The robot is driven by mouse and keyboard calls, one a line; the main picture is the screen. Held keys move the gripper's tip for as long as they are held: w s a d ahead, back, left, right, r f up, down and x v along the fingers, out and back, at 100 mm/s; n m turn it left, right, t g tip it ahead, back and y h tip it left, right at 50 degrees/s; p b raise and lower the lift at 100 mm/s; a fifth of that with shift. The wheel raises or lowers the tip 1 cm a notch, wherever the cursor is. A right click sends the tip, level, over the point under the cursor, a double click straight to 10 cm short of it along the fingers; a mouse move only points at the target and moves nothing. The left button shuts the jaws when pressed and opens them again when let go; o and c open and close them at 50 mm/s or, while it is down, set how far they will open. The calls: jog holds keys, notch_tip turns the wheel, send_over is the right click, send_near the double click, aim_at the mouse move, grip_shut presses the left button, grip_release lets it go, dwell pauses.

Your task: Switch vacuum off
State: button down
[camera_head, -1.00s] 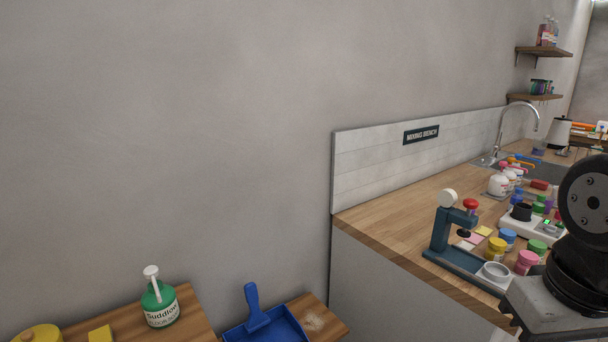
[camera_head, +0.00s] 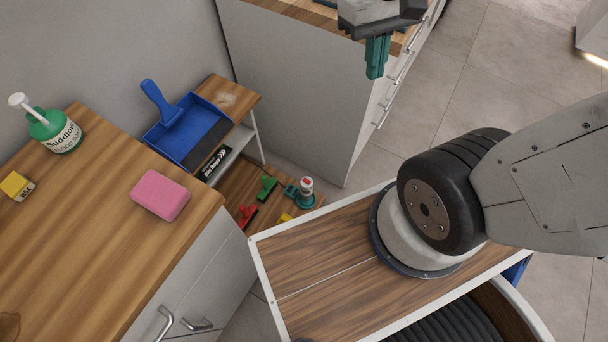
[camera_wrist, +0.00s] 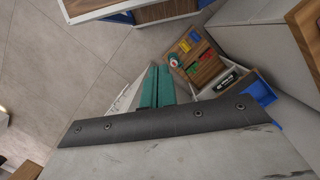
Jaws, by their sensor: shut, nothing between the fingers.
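My gripper (camera_head: 376,70) is at the top of the head view, its teal fingers together and empty, pointing down in front of the white cabinet. In the wrist view the gripper (camera_wrist: 157,72) is also closed. I cannot make out a vacuum for certain. A low wooden board (camera_head: 232,180) holds a red lever-like piece (camera_head: 246,215), a green one (camera_head: 266,187), a yellow piece (camera_head: 286,217) and a teal piece with a white and red top (camera_head: 305,188). The gripper is well apart from them. In the wrist view a blue piece (camera_wrist: 194,36) also shows there.
A wooden counter (camera_head: 90,240) at left holds a pink sponge (camera_head: 160,195), a yellow block (camera_head: 17,185) and a green pump bottle (camera_head: 54,130). A blue dustpan (camera_head: 187,128) lies on a small shelf. A white cabinet (camera_head: 290,90) stands behind. Tiled floor (camera_head: 480,90) is open at right.

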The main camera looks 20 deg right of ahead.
jog(key=w+f+m+g, duration=0.1)
jog(key=w+f+g, duration=0.1)
jog(key=w+f, duration=0.75)
jog(key=m+t, duration=0.4)
jog(key=m, duration=0.7)
send_over(304, 180)
notch_tip(304, 180, down, 49)
jog(key=shift+d+f, duration=0.15)
jog(key=shift+f, duration=0.05)
notch_tip(304, 180, down, 14)
